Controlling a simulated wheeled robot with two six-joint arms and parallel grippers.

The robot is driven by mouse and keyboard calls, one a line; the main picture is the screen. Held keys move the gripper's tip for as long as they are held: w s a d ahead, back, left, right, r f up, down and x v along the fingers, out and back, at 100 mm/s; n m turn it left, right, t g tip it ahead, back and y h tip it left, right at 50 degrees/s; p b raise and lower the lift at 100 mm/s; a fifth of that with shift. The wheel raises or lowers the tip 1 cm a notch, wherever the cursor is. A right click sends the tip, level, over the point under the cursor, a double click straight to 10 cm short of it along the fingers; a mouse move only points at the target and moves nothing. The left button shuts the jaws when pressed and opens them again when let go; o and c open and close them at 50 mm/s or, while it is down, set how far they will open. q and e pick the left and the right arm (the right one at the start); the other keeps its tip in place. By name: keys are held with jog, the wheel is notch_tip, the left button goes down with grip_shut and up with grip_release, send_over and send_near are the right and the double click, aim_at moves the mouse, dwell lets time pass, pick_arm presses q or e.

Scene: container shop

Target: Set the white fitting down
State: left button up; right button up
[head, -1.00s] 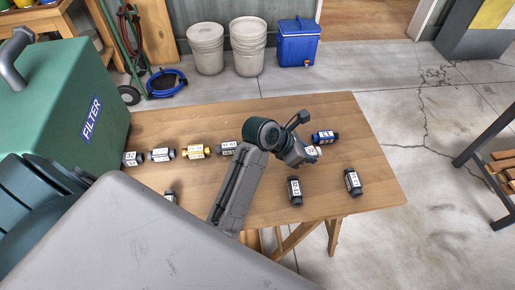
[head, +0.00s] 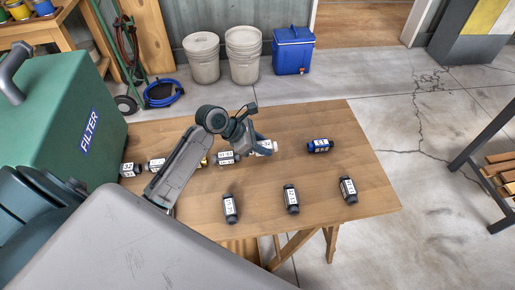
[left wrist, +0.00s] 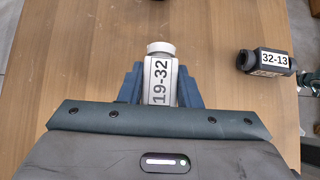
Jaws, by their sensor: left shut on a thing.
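My left gripper (head: 259,144) is over the far middle of the wooden table and shut on the white fitting (head: 268,147). In the left wrist view the white fitting (left wrist: 160,62) sits between the two blue-grey fingers of my gripper (left wrist: 161,84), its label reading 19-32 and its white end pointing away. I cannot tell whether it touches the table. A grey fitting (head: 226,158) lies just left of it in the head view. My right gripper is not in view.
A blue fitting (head: 320,146) lies to the right. Dark fittings (head: 291,199) stand apart along the near side. More fittings (head: 130,170) lie at the left, partly behind my arm. A green filter housing (head: 70,120) fills the table's left end. Bare table (head: 340,115) shows at the far right.

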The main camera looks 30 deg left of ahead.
pick_arm(q)
jog(key=shift+a, duration=0.85)
jog(key=shift+f, duration=1.85)
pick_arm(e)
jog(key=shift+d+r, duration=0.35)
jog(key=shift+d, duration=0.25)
pick_arm(q)
jog(key=shift+p, duration=0.4)
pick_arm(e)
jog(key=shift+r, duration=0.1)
